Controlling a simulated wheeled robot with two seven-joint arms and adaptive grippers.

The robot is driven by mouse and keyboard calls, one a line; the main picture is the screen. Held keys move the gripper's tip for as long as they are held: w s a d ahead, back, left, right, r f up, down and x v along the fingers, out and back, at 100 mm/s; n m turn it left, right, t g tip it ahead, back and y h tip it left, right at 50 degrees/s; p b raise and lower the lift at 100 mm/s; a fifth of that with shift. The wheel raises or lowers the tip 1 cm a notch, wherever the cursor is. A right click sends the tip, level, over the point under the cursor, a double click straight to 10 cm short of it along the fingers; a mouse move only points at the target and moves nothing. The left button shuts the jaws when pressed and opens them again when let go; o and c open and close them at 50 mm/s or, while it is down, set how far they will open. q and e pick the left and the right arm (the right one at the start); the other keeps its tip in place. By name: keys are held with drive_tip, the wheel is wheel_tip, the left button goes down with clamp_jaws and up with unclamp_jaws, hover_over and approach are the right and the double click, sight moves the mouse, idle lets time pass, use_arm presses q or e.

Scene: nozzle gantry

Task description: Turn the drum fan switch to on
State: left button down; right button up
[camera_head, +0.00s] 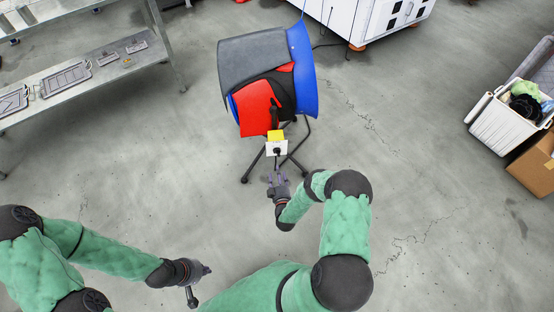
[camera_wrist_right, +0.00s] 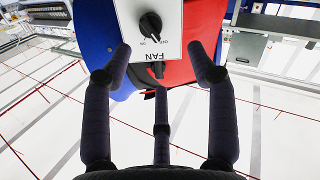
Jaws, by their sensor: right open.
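The drum fan (camera_head: 308,75) stands on the floor at the upper middle of the head view, with a blue shell, red panel and dark cover. Its white switch box (camera_head: 270,150) faces my right gripper. In the right wrist view the fan switch (camera_wrist_right: 150,25) is a black knob on a white plate marked FAN, shown upside down. I cannot tell surely which mark the knob points to. My right gripper (camera_wrist_right: 168,62) is open and empty, its fingers just short of the plate on either side. My left gripper (camera_head: 200,283) looks open and empty, low over the floor.
A metal shelf (camera_head: 75,75) with flat grey parts stands at upper left. A white machine (camera_head: 365,20) is at the top. A white bin (camera_head: 500,125) with cloths and a cardboard box (camera_head: 535,165) are at right. The fan has dark legs and a cable; floor around is clear.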

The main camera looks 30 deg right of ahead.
sight(277, 154)
drive_tip(key=shift+h, duration=0.4)
drive_tip(key=shift+d+b+x, duration=0.15)
drive_tip(key=shift+b+x, duration=0.85)
drive_tip(key=shift+x, duration=1.65)
drive_tip(key=shift+d+b+x, duration=0.2)
drive_tip(key=shift+b+x, duration=0.8)
drive_tip(key=shift+x, duration=1.7)
drive_tip(key=shift+s+r, duration=0.15)
drive_tip(key=shift+s, duration=0.05)
drive_tip(key=c, duration=1.1)
